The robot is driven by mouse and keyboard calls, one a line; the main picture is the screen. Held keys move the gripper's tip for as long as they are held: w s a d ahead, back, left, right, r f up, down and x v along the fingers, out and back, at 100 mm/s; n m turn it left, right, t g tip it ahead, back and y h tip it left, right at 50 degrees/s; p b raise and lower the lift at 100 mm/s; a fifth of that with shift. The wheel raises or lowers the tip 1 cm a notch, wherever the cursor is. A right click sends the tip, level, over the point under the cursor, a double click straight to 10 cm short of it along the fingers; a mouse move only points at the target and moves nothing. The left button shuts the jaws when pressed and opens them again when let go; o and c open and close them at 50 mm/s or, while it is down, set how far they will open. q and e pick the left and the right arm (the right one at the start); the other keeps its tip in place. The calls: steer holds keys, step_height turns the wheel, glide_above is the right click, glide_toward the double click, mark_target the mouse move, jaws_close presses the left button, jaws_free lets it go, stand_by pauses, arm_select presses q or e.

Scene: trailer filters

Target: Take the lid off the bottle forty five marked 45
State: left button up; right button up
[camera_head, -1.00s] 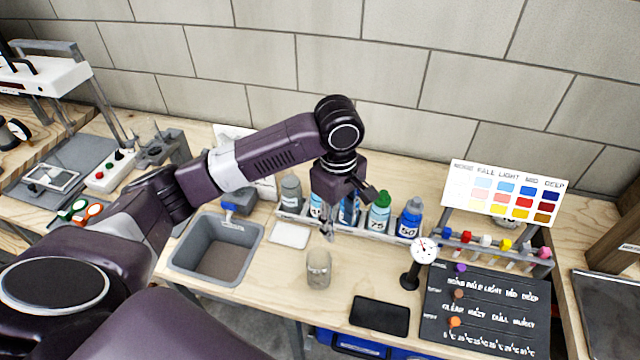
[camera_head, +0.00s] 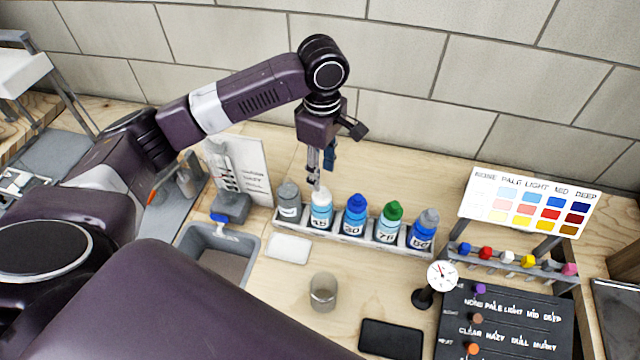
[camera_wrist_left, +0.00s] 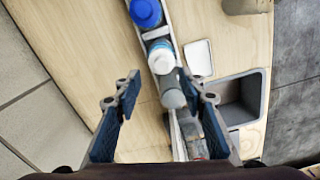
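The bottle marked 45 (camera_head: 321,217) stands upright in the rack, second from the left, with a white lid (camera_head: 319,194) on it. The lid also shows in the left wrist view (camera_wrist_left: 162,59). My left gripper (camera_head: 321,177) points down just above and behind this bottle, close to the lid in the head view. In the left wrist view my left gripper (camera_wrist_left: 160,88) has its two fingers well apart with nothing held between them. The white lid lies just beyond the fingertips there, and the grey bottle shows between them. My right gripper is out of view.
The rack (camera_head: 345,239) also holds a grey bottle (camera_head: 289,203) and several blue- or green-capped ones close beside. A white pad (camera_head: 289,248), a glass beaker (camera_head: 323,292), a grey sink (camera_head: 186,240) and a dial gauge (camera_head: 441,276) are nearby. Bare wood lies behind the rack.

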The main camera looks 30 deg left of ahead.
mark_target(323, 190)
arm_select(q)
steer(key=f, duration=0.1)
steer(key=p, duration=0.1)
steer(key=f, duration=0.1)
steer(key=shift+s+d+f, duration=0.3)
steer(key=shift+s+d, duration=0.1)
step_height(323, 190, down, 3)
steer(key=shift+w+a+r+p, duration=0.1)
steer(key=shift+w+r+p, duration=0.1)
steer(key=shift+p, duration=0.25)
steer(key=shift+a+f, duration=0.1)
steer(key=shift+f, duration=0.25)
steer(key=shift+c, duration=1.6)
steer(key=c, duration=0.5)
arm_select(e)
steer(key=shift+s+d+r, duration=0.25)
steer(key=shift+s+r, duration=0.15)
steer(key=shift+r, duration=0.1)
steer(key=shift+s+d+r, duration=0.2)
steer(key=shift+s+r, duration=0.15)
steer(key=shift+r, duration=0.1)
